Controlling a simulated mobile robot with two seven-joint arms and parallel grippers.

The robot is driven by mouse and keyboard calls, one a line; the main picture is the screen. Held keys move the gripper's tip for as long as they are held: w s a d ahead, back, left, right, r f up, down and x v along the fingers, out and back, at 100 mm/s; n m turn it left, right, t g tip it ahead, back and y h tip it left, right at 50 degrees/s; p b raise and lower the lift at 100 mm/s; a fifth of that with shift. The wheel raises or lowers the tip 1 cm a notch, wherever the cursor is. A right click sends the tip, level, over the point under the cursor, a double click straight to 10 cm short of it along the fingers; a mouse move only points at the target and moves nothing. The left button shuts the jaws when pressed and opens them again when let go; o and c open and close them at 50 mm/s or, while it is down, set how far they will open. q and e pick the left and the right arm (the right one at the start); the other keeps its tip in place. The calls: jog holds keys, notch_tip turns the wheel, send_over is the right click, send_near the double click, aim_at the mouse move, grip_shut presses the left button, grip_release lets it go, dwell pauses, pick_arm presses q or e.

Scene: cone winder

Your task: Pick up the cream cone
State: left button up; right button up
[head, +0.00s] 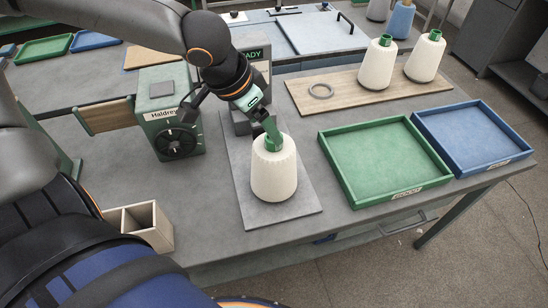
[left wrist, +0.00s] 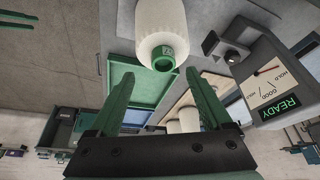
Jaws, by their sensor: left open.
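A cream cone (head: 274,178) with a green top stands upright on a grey plate (head: 303,203) at the middle of the table. In the left wrist view the cone (left wrist: 158,20) hangs in from the top edge, its green end (left wrist: 163,58) facing the camera. My left gripper (head: 268,125) is right at the cone's green top in the head view. In the left wrist view its two green fingers (left wrist: 160,72) are spread apart, with the green end between or just beyond their tips. I cannot tell whether they touch it. My right gripper is not in view.
A meter box reading READY (left wrist: 275,85) stands close behind the cone. A green machine (head: 170,115) is to the left, a small wooden box (head: 150,235) in front. A green tray (head: 350,190) and blue tray (head: 522,150) lie right; two more cones (head: 377,68) stand on a board (head: 345,93).

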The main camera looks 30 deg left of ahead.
aim_at(274, 164)
pick_arm(q)
jog(key=shift+w+a+b+x, duration=0.15)
jog(key=shift+b+x, duration=0.1)
jog(key=shift+x, duration=1.25)
jog(key=shift+w+a+b+x, duration=0.1)
jog(key=shift+b+x, duration=0.15)
jog(key=shift+x, duration=1.25)
jog(key=shift+r, duration=0.1)
grip_shut()
jog(key=shift+w, duration=0.1)
